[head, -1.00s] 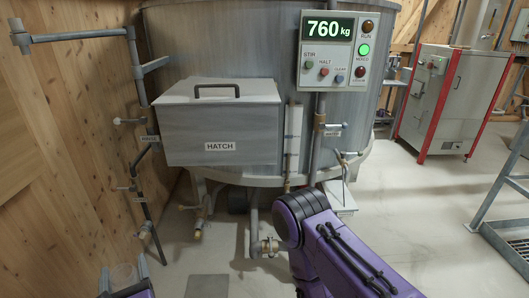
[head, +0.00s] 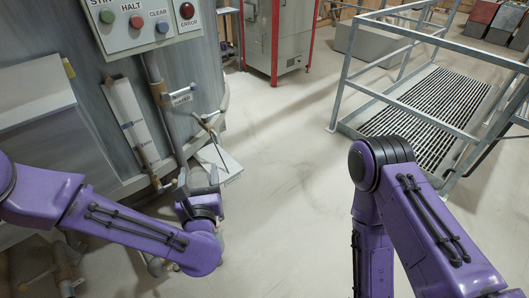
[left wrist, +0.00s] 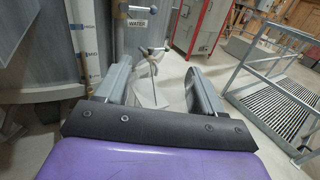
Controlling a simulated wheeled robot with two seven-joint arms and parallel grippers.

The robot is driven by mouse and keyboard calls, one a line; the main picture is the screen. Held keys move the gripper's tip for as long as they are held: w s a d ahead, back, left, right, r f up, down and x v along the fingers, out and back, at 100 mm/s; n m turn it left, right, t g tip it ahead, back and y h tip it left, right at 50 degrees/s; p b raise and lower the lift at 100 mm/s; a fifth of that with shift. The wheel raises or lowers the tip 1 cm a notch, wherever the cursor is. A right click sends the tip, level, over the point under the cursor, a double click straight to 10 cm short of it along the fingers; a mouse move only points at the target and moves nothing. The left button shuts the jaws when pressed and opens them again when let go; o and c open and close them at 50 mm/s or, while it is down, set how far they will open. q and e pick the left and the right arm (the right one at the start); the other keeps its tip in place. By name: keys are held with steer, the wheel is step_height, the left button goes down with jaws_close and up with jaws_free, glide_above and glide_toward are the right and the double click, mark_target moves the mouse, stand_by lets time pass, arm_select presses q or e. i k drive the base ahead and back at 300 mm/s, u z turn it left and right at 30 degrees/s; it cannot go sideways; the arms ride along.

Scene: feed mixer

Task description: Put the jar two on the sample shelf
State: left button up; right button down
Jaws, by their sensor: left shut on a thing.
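My left gripper (head: 198,182) is in front of the mixer, low beside a small white shelf (head: 222,166) with a label, which I take for the sample shelf. In the left wrist view my left gripper (left wrist: 160,88) has its two fingers wide apart, shut on a clear jar whose outline I can barely make out. I cannot read which jar it is. The white shelf (left wrist: 148,90) shows beyond the fingers, apparently bare. My right arm reaches down at the right, its gripper out of the picture.
The mixer tank (head: 120,110) stands at the left with a control panel (head: 145,22) and a water valve (head: 182,98) above the shelf. A red-framed cabinet (head: 280,40) is behind. A railed grating (head: 425,118) is at the right. The floor between is clear.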

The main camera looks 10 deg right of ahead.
mark_target(222, 166)
steer(key=z, duration=0.4)
steer(key=i, duration=1.25)
steer(key=z, duration=0.25)
